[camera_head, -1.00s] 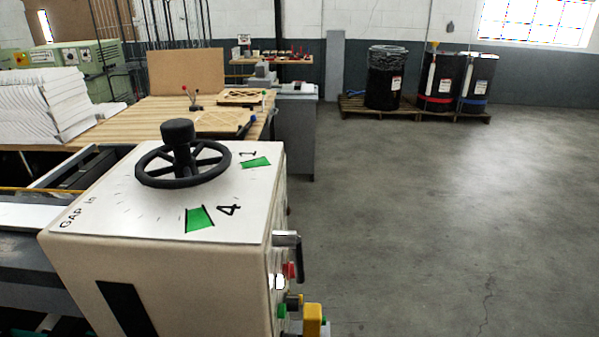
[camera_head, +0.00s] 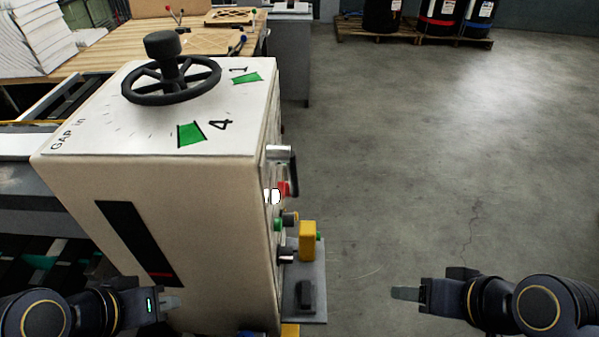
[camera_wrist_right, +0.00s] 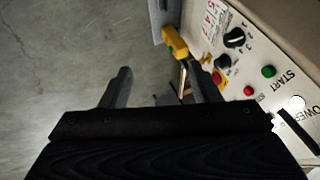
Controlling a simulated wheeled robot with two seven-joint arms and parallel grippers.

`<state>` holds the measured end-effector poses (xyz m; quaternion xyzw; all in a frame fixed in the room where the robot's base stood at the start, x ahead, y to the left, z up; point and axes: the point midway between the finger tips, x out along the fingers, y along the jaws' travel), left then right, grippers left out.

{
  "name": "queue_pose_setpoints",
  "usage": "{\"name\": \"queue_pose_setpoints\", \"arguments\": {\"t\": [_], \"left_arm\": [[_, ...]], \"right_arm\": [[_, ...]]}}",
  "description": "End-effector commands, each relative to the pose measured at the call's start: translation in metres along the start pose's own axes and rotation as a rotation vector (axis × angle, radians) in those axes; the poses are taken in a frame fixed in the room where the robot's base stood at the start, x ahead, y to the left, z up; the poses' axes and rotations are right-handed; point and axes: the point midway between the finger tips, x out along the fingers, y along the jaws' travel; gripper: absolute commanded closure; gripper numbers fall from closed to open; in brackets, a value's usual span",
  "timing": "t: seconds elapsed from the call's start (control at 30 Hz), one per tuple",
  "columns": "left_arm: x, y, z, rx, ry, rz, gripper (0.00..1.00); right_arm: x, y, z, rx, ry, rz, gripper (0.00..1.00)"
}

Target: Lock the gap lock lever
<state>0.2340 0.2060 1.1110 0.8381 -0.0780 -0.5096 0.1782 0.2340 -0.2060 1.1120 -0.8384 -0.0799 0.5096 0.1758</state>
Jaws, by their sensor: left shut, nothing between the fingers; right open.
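A lever with a silver hub and a black handle (camera_head: 294,177) sits high on the right-hand side panel of the beige machine (camera_head: 190,215) in the head view. Its handle hangs downward. I cannot tell from its pose whether it is locked. My left gripper (camera_head: 166,304) is shut and empty in front of the machine's lower front face. My right gripper (camera_head: 407,293) is over the floor to the right of the machine, apart from the lever. In the right wrist view its two fingers (camera_wrist_right: 161,90) are spread with nothing held, and the control panel (camera_wrist_right: 255,75) lies to their right.
A black handwheel (camera_head: 171,80) stands on the machine's top. A yellow box (camera_head: 307,241) and several buttons stick out below the lever. A grey plate (camera_head: 310,292) juts out lower down. The floor (camera_head: 430,170) to the right is clear.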

Motion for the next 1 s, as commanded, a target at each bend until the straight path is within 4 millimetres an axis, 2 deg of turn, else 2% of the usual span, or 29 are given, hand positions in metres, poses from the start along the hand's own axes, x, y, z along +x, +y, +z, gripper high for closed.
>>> {"name": "queue_pose_setpoints", "arguments": {"t": [0.03,0.17,0.27,0.4,0.6,0.7,0.83,1.0], "left_arm": [[0.001,0.0,0.001,0.0,0.0,0.0,1.0],[0.006,-0.003,0.003,0.0,0.0,0.0,1.0],[0.012,-0.006,0.006,0.0,0.0,0.0,1.0],[0.022,-0.01,0.011,0.0,0.0,0.0,1.0],[0.032,-0.015,0.016,0.0,0.0,0.0,1.0],[0.035,-0.016,0.018,0.0,0.0,0.0,1.0],[0.036,-0.017,0.018,0.0,0.0,0.0,1.0],[0.036,-0.017,0.018,0.0,0.0,0.0,1.0]], "right_arm": [[-0.001,-0.002,-0.003,-0.023,-0.001,-0.005,0.51],[-0.011,-0.013,-0.023,-0.209,-0.014,-0.036,0.68],[-0.025,-0.034,-0.05,-0.484,-0.025,-0.085,0.81],[-0.051,-0.077,-0.087,-0.961,-0.027,-0.175,0.99],[-0.084,-0.139,-0.117,-1.56,0.01,-0.297,1.0],[-0.097,-0.16,-0.123,-1.763,0.036,-0.34,1.0],[-0.106,-0.176,-0.126,-1.913,0.057,-0.372,1.0],[-0.11,-0.18,-0.127,-1.958,0.066,-0.381,1.0]]}}
